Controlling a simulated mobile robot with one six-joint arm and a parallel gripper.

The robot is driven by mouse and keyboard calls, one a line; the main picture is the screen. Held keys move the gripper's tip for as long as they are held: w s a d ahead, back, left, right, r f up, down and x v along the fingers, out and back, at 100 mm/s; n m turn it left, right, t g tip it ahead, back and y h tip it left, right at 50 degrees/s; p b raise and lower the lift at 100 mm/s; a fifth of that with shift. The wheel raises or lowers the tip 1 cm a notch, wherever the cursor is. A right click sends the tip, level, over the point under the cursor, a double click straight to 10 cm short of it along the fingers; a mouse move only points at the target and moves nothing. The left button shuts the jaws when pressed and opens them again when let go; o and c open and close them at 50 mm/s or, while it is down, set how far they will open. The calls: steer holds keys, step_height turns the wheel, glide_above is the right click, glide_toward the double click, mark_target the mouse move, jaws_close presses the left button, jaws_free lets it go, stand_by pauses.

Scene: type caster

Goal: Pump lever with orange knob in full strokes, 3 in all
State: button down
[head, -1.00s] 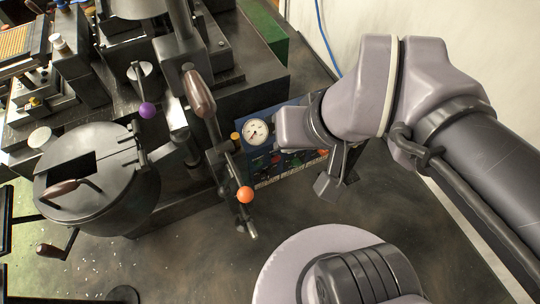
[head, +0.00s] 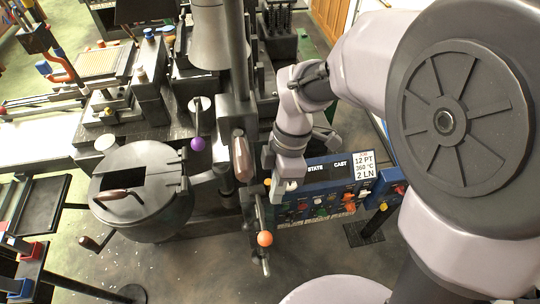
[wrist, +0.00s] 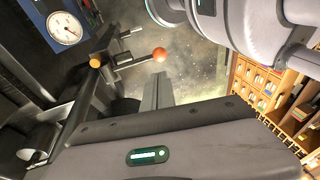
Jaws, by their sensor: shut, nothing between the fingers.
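The orange knob (head: 265,239) is on the end of a dark lever on the front of the caster, low in the middle of the head view. The knob (wrist: 160,54) also shows in the wrist view, with its lever running left from it. My gripper (wrist: 158,80) is shut and empty, its dark fingers pointing toward the knob in the wrist view. The fingertips appear close to the knob but apart from it; the exact gap cannot be told. In the head view my wrist stands above and right of the lever, and the fingertips are hard to make out.
A purple knob (head: 198,144) on another lever stands left, above the round pot (head: 138,190). A brown handle (head: 241,158) stands just above the orange-knob lever. A control panel (head: 330,185) reading "STATE CAST" is at right. A gauge (wrist: 65,28) shows in the wrist view. Floor in front looks open.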

mark_target(266, 234)
steer(key=b+x, duration=0.6)
steer(key=x, duration=0.8)
steer(key=shift+w, duration=0.1)
steer(key=shift+f, duration=0.1)
